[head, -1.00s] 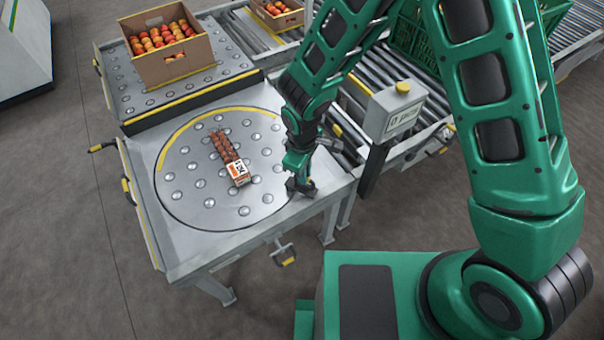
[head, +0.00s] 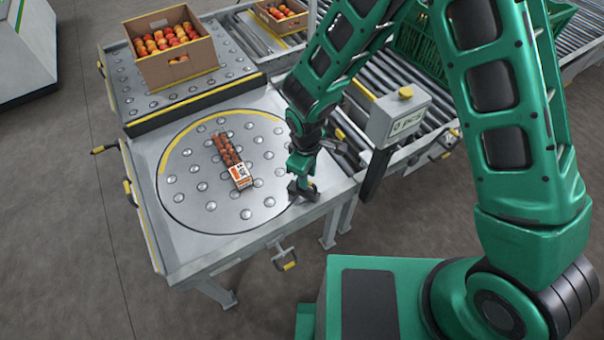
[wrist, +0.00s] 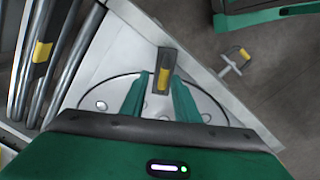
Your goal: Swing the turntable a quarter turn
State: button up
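The turntable (head: 185,205) is a round steel disc with ball studs and a yellow arc along its far left edge, set flush in a grey table. A punnet of red tomatoes with an orange-and-white label (head: 233,162) lies near its middle. My gripper (head: 303,190) is low at the disc's right edge. In the wrist view my two green fingers (wrist: 162,82) stand on either side of a dark upright grip with a yellow patch (wrist: 164,56), close to its sides. Whether both fingers press on it is unclear.
A cardboard box of tomatoes (head: 141,70) stands on the ball table behind. A roller conveyor and a grey counter post with a yellow button (head: 392,115) are close to the right of my arm. A yellow-tipped lever (head: 287,265) sticks out at the table's front.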

notch_tip(320, 180, up, 11)
jog(key=shift+s+f, duration=0.2)
jog(key=shift+s, duration=0.05)
jog(key=shift+a, duration=0.1)
dwell(0.6)
